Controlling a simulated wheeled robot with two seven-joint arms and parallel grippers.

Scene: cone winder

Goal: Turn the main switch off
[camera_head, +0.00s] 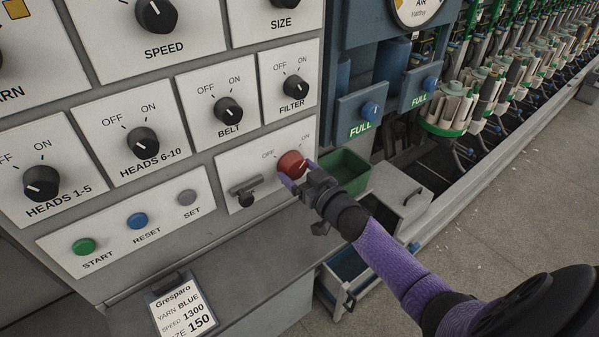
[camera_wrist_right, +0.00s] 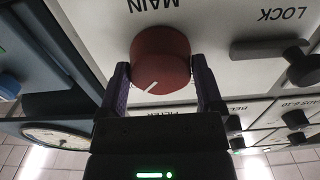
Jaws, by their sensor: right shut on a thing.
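The main switch is a red round knob (camera_head: 291,162) on a pale plate marked OFF and ON, low on the control panel. My right gripper (camera_head: 295,171) is shut on this knob from the front right. In the wrist view the red knob (camera_wrist_right: 160,58) sits between the two purple fingers of my gripper (camera_wrist_right: 161,82), under an upside-down MAIN label. Its white mark points to the lower left there, which is towards the ON side when turned upright. A grey lock handle (camera_head: 245,187) is left of the knob; it also shows in the wrist view (camera_wrist_right: 270,48). My left gripper is not in view.
Black knobs for belt (camera_head: 228,110) and filter (camera_head: 295,87) are just above. Start (camera_head: 84,246), reset (camera_head: 137,221) and set (camera_head: 187,197) buttons are lower left. A ledge (camera_head: 240,265) runs below, with an order card (camera_head: 182,308). A green bin (camera_head: 345,172) stands behind my gripper.

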